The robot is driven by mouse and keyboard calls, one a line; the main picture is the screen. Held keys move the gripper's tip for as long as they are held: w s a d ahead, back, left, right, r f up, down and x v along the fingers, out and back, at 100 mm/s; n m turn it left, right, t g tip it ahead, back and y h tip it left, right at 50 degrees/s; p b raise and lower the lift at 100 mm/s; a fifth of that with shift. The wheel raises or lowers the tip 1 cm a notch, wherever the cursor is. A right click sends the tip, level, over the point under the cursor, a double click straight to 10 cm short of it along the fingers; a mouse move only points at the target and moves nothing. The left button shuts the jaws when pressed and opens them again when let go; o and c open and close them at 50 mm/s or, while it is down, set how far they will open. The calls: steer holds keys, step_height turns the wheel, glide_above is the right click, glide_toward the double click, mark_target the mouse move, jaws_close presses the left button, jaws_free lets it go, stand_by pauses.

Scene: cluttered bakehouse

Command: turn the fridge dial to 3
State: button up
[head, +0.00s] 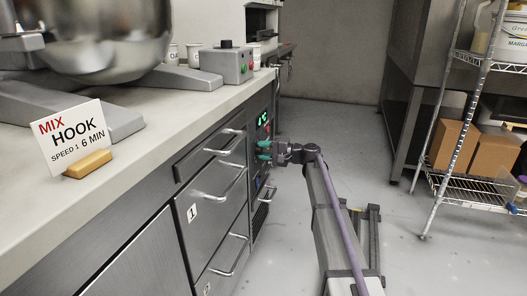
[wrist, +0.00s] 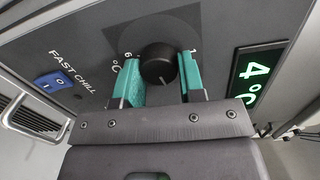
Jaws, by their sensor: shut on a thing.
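The fridge dial (wrist: 158,60) is a round black knob on the grey control panel in the wrist view. My gripper (wrist: 159,76) has teal fingers, one on each side of the dial, and is shut on it. A small pale mark shows on the dial's lower part in this view; the number it points to is not clear. A 6 is printed left of the dial and a 1 right of it; the other numbers are hidden. The green display (wrist: 258,74) reads 4 °C. In the head view my gripper (head: 264,150) is at the fridge front, below the display (head: 262,119), and hides the dial.
A blue FAST CHILL switch (wrist: 54,80) and a vent (wrist: 33,121) are left of the dial in the wrist view. Drawers with bar handles (head: 219,186) stand nearer along the counter (head: 150,138). A wire rack (head: 468,180) stands at the right. The aisle floor is clear beyond my arm.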

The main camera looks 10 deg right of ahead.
steer(key=o, duration=0.9)
steer(key=shift+d, duration=0.1)
steer(key=v, duration=1)
steer(key=shift+s+d, duration=0.25)
